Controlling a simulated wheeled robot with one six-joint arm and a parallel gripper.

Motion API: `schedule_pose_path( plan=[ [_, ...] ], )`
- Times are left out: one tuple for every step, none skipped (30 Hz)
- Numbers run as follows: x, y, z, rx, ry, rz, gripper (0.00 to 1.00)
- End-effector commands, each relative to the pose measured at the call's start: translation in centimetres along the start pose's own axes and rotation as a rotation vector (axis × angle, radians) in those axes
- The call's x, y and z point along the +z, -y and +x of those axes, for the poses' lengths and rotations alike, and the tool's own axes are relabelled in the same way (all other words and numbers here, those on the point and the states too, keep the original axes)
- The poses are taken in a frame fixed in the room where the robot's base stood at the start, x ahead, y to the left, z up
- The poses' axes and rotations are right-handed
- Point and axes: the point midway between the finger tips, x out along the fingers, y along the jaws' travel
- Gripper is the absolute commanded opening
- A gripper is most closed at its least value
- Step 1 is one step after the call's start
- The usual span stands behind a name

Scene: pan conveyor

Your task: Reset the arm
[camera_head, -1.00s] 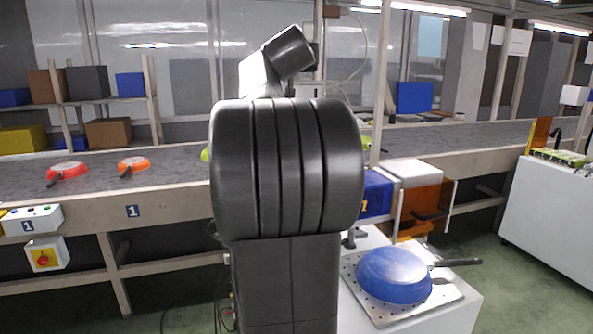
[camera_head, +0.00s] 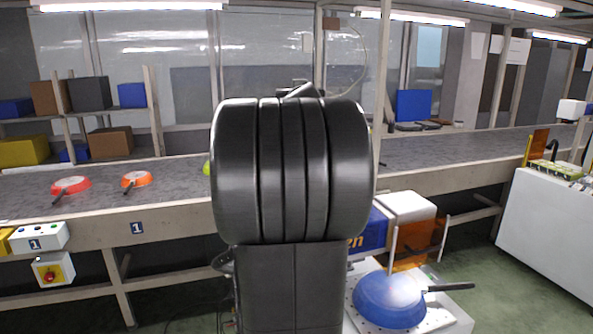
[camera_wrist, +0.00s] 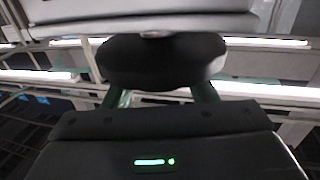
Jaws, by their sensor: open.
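My arm stands upright in the middle of the head view, and its thick dark links hide what is behind them. My gripper is hidden there. In the wrist view my gripper (camera_wrist: 160,94) shows as a dark body with a green light and two fingers set apart. It is open, with nothing seen held between the fingers. A dark rounded shape, probably one of my own links, lies beyond them. A blue pan (camera_head: 389,300) rests on a perforated plate (camera_head: 432,318) at the lower right, its dark handle pointing right. It is apart from my arm.
A grey conveyor (camera_head: 190,178) crosses behind my arm. A red pan (camera_head: 72,186) and an orange pan (camera_head: 138,179) lie on its left part. A control box (camera_head: 40,237) hangs at its front left. A white cabinet (camera_head: 545,225) stands right, with open floor before it.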

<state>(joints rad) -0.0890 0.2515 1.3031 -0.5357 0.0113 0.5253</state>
Motion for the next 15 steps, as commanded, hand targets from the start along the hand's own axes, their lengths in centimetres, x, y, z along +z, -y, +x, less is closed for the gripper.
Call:
schedule_pose_path(
  plan=[
    [-0.44,-0.08,0.02,-0.004,0.002,0.0,0.52],
    [-0.46,-0.08,0.02,-0.008,0.002,0.001,0.52],
    [-0.45,-0.09,0.02,-0.012,0.002,0.001,0.52],
    [-0.44,-0.09,0.01,-0.016,0.002,0.002,0.52],
    [-0.44,-0.09,0.01,-0.019,0.002,0.001,0.52],
    [-0.46,-0.1,0.0,-0.024,0.001,0.001,0.52],
    [-0.46,-0.1,-0.01,-0.028,0.001,0.0,0.52],
    [-0.43,-0.11,-0.02,-0.031,0.002,0.0,0.52],
    [-0.46,-0.12,-0.03,-0.036,0.002,0.0,0.52],
    [-0.46,-0.13,-0.05,-0.04,0.001,0.001,0.52],
    [-0.42,-0.14,-0.08,-0.043,0.003,0.002,0.52],
    [-0.43,-0.14,-0.1,-0.049,0.002,0.003,0.52],
    [-0.44,-0.13,-0.13,-0.053,0.002,0.004,0.52],
    [-0.42,-0.12,-0.15,-0.057,0.003,0.003,0.52],
    [-0.4,-0.09,-0.19,-0.063,0.004,0.003,0.52]
  ],
)
